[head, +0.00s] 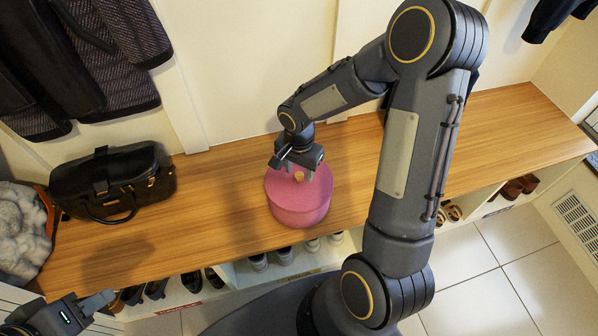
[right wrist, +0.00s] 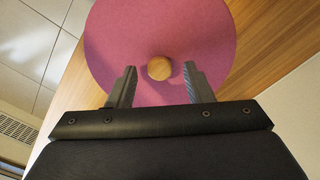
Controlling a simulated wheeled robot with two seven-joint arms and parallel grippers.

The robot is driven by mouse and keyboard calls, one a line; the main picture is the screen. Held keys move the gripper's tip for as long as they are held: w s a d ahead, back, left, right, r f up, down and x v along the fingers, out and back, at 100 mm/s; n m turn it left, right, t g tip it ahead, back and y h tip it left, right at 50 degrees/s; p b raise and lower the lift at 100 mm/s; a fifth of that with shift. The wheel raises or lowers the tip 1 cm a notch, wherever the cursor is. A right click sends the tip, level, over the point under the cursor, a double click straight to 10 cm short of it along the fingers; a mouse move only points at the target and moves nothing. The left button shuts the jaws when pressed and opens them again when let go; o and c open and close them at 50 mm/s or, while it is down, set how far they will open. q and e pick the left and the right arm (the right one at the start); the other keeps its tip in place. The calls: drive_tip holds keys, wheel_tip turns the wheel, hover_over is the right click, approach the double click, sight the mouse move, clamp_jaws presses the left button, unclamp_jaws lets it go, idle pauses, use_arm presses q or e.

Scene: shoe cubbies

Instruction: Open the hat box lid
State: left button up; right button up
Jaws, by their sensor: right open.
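The pink round hat box (head: 298,207) stands on the wooden bench top with its lid (head: 320,187) on. A round wooden knob (head: 299,176) sits at the middle of the lid; it also shows in the right wrist view (right wrist: 159,68). My right gripper (head: 298,168) is over the lid, with its open fingers (right wrist: 159,85) on either side of the knob and a gap to each side. Whether the fingertips are level with the knob is hard to tell. My left gripper (head: 88,303) is at the lower left, away from the box, and partly cut off by the frame edge.
The wooden bench (head: 225,190) runs across the view with shoe cubbies (head: 220,290) below it. A black handbag (head: 113,182) and a grey fluffy item (head: 22,230) are at the left. Dark coats (head: 80,60) hang above. The bench is clear on both sides of the box.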

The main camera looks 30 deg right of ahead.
drive_tip(key=shift+f, duration=0.3)
clamp_jaws()
idle(0.3)
